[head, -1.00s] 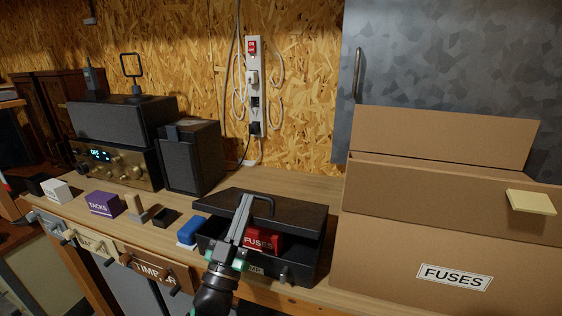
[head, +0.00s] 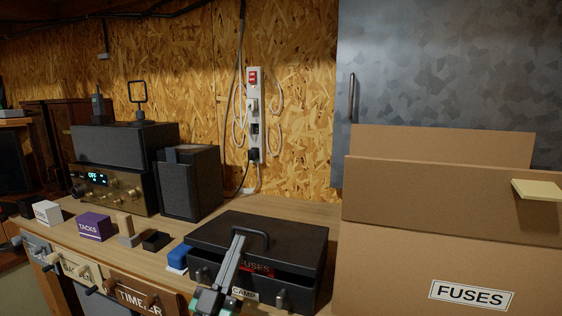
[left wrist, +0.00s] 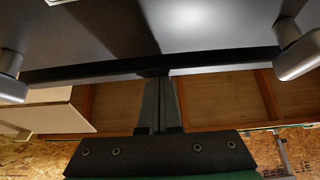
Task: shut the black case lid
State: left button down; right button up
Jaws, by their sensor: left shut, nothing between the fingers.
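The black case (head: 225,272) stands on the bench, with a handle on its lid (head: 290,236) and latches and a white label on its front. The lid is tilted only slightly above the base. A narrow front gap shows part of a red FUSES box (head: 256,268) inside. My left gripper (head: 238,240) is shut and empty, its tips at the lid's front edge by the handle; whether they touch is unclear. In the left wrist view the shut fingers (left wrist: 160,78) reach the case's dark edge between two metal latches. My right gripper is out of view.
A cardboard FUSES box (head: 400,265) stands close on the right. A blue object (head: 178,257) sits left of the case, with a small black tray (head: 155,240) and purple TACKS box (head: 94,226) farther left. Speakers and a radio stand behind.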

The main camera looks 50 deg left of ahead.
pick_arm(q)
jog(key=shift+r, duration=0.15)
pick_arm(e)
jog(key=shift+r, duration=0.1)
pick_arm(q)
notch_tip(320, 180, up, 4)
jog(key=p, duration=0.4)
jog(key=shift+s+d+r, duration=0.1)
jog(key=shift+r, duration=0.1)
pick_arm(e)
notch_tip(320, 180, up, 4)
pick_arm(q)
jog(key=f+b+v, duration=0.1)
jog(key=b+v, duration=0.3)
jog(key=v, duration=0.6)
jog(key=shift+w+a+f+b, duration=0.3)
jog(key=shift+a+f, duration=0.05)
jog(key=shift+f, duration=0.05)
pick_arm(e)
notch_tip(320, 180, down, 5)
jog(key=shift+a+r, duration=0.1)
